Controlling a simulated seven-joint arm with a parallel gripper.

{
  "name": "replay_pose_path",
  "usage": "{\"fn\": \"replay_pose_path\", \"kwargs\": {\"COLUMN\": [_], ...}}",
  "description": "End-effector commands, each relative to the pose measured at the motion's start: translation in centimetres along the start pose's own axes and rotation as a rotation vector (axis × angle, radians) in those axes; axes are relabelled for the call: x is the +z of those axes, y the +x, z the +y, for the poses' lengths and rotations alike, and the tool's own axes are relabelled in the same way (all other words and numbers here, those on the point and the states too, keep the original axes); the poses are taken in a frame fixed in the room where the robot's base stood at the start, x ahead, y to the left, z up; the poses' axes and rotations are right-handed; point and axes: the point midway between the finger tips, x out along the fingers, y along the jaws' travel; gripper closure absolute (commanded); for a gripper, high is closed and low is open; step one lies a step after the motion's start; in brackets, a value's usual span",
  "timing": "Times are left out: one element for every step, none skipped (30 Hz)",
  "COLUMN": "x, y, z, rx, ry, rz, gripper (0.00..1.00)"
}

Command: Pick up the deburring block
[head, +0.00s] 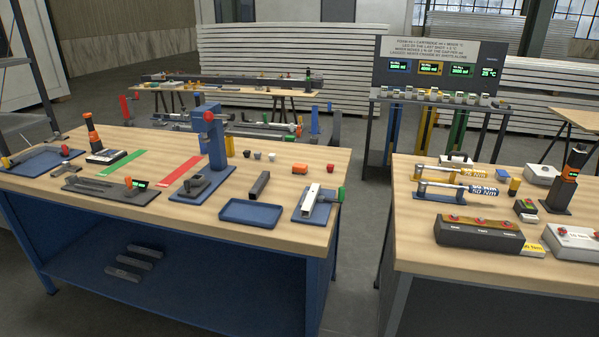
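No item in the head view is clearly labelled as the deburring block. A small orange block (300,168) lies on the wooden top of the left workbench (225,168), toward its right back; it may be the deburring block, but I cannot tell. A small red piece (330,168) lies just right of it. A dark bar (260,184) lies in front and to the left, behind the blue tray (249,212). My gripper is not in view.
A blue press (212,140) stands mid-bench. A blue fixture holding a light profile (311,203) sits at the front right corner. Small caps (259,155) stand behind the bar. A floor gap separates the right bench (420,215), which holds torque tools and boxes.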

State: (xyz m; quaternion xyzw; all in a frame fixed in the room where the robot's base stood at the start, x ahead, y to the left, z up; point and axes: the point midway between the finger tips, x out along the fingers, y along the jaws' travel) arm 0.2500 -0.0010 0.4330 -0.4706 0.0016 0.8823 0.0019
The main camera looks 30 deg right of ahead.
Motion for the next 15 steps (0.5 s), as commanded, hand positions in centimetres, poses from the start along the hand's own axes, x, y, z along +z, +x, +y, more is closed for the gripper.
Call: {"fn": "replay_pose_path", "kwargs": {"x": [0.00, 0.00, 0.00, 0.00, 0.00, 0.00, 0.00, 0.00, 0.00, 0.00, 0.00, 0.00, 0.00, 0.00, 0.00], "y": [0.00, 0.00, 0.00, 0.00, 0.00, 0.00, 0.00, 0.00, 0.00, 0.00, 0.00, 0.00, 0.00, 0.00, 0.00], "z": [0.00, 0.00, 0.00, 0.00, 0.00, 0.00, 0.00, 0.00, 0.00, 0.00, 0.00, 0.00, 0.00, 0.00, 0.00], "rx": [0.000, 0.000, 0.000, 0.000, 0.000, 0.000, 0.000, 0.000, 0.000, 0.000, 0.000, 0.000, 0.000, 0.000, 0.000], "ry": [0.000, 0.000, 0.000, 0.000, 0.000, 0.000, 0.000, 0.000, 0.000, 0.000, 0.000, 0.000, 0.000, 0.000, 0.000], "rz": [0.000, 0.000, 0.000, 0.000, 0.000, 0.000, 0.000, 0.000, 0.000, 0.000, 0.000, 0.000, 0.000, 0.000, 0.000], "gripper": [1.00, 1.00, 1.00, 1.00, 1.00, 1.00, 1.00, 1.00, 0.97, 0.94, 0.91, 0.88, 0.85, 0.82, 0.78]}}
